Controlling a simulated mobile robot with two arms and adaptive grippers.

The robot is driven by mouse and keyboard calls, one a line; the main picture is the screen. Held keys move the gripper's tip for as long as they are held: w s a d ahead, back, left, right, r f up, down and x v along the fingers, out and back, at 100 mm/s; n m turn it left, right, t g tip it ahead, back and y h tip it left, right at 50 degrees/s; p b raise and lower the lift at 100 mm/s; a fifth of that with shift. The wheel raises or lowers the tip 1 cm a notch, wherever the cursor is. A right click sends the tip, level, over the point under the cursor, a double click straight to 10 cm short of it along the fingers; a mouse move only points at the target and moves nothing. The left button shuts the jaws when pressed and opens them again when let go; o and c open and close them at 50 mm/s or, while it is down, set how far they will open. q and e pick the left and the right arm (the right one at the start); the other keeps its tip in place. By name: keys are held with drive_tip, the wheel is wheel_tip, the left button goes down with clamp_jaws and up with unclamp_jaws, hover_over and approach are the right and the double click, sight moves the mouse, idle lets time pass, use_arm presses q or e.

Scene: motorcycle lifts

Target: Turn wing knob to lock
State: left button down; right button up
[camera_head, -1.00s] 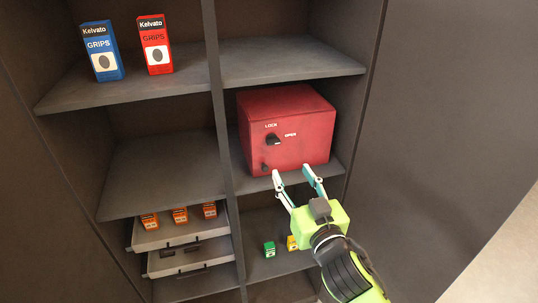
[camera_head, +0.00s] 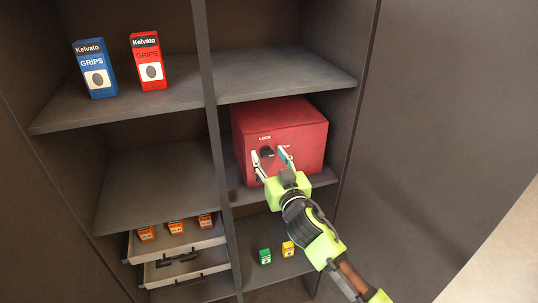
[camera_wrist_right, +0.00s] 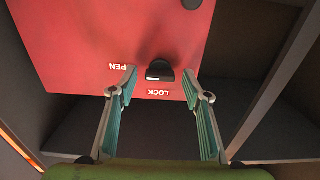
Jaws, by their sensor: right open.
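The red box (camera_head: 304,128) stands on a middle shelf of the cabinet. Its front bears a black wing knob (camera_head: 267,152) and white LOCK and OPEN labels. My right gripper (camera_head: 269,155) is open in front of the box, its fingers near the knob. In the right wrist view, the knob (camera_wrist_right: 159,71) shows between and just beyond the open fingertips of the right gripper (camera_wrist_right: 158,84), and no finger visibly touches it. The LOCK label is just beside the knob and the OPEN label is partly behind a finger. My left gripper is not in view.
A blue box (camera_head: 95,70) and a red carton (camera_head: 148,62) stand on the upper left shelf. Drawers (camera_head: 180,242) with several orange boxes are open at lower left. Small green (camera_head: 265,256) and yellow (camera_head: 288,249) boxes stand below the red box. A divider (camera_head: 213,140) runs left of it.

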drive_tip(key=shift+w, duration=0.15)
drive_tip(key=c, duration=1.1)
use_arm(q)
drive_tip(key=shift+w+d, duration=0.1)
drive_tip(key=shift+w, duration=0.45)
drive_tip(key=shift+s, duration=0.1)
use_arm(e)
drive_tip(key=shift+n, duration=0.3)
drive_tip(key=n, duration=0.2)
drive_tip(key=shift+a+n, duration=0.1)
drive_tip(key=shift+n, duration=0.3)
drive_tip(key=n, duration=0.5)
drive_tip(key=shift+a+p, duration=0.1)
drive_tip(key=shift+p, duration=0.25)
drive_tip(key=n, duration=0.4)
drive_tip(key=shift+f+n+p, duration=0.1)
drive_tip(key=shift+n+p, duration=0.2)
drive_tip(key=shift+n, duration=0.1)
use_arm(q)
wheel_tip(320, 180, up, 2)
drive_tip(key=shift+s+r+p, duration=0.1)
drive_tip(key=shift+p, duration=0.3)
use_arm(e)
drive_tip(key=n, duration=0.4)
drive_tip(key=shift+n, duration=0.3)
drive_tip(key=shift+f, duration=0.1)
